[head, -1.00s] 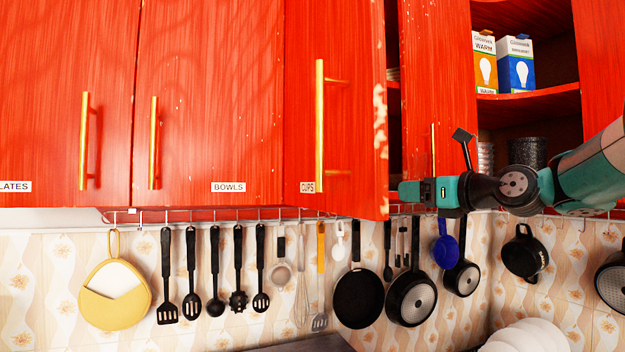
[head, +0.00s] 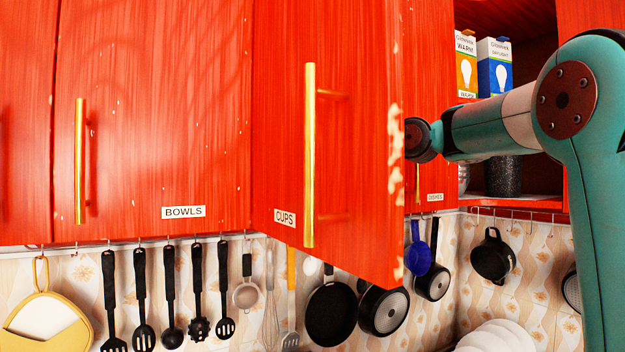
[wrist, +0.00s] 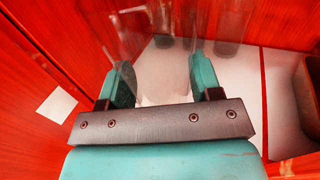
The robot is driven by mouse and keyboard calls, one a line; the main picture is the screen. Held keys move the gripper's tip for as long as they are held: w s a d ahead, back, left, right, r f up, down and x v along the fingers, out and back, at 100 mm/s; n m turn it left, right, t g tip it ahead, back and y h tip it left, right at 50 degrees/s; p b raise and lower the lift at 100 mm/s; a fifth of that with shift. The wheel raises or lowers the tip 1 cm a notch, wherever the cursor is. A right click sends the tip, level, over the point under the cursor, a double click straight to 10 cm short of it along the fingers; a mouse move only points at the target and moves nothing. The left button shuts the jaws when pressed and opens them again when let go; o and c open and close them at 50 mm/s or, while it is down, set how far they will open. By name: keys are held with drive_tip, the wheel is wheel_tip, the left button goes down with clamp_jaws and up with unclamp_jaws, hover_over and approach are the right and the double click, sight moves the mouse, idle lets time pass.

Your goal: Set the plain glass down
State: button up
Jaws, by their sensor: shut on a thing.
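The plain glass (wrist: 152,60) is clear and hard to make out in the wrist view. It stands between the two teal fingers of my gripper (wrist: 161,75), which is shut on it. Beyond and below it is a white shelf surface (wrist: 240,68) between red walls. I cannot tell whether the glass touches the shelf. In the head view my gripper and the glass are hidden behind the open red CUPS door (head: 345,150).
More clear glasses (wrist: 228,35) stand at the back of the shelf. A brown object (wrist: 308,85) is at the right edge of the wrist view. Light-bulb boxes (head: 494,68) and a dark speckled container (head: 503,177) are in the open cupboard to the right. Pans (head: 383,311) hang below.

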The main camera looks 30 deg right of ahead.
drive_tip(key=w+f+p, duration=0.1)
drive_tip(key=w+f, duration=0.1)
drive_tip(key=w, duration=0.1)
drive_tip(key=w+f+p, duration=0.1)
drive_tip(key=w, duration=0.1)
drive_tip(key=shift+w+a+p, duration=0.1)
drive_tip(key=shift+w+p, duration=0.15)
drive_tip(key=shift+p, duration=0.05)
wheel_tip(320, 180, down, 3)
drive_tip(key=shift+f+p, duration=0.1)
drive_tip(key=shift+p, duration=0.55)
drive_tip(key=shift+w+f+p, duration=0.1)
drive_tip(key=shift+w+p, duration=0.1)
drive_tip(key=shift+p, duration=0.3)
drive_tip(key=shift+f, duration=0.3)
drive_tip(key=shift+f, duration=0.2)
drive_tip(key=o, duration=1.1)
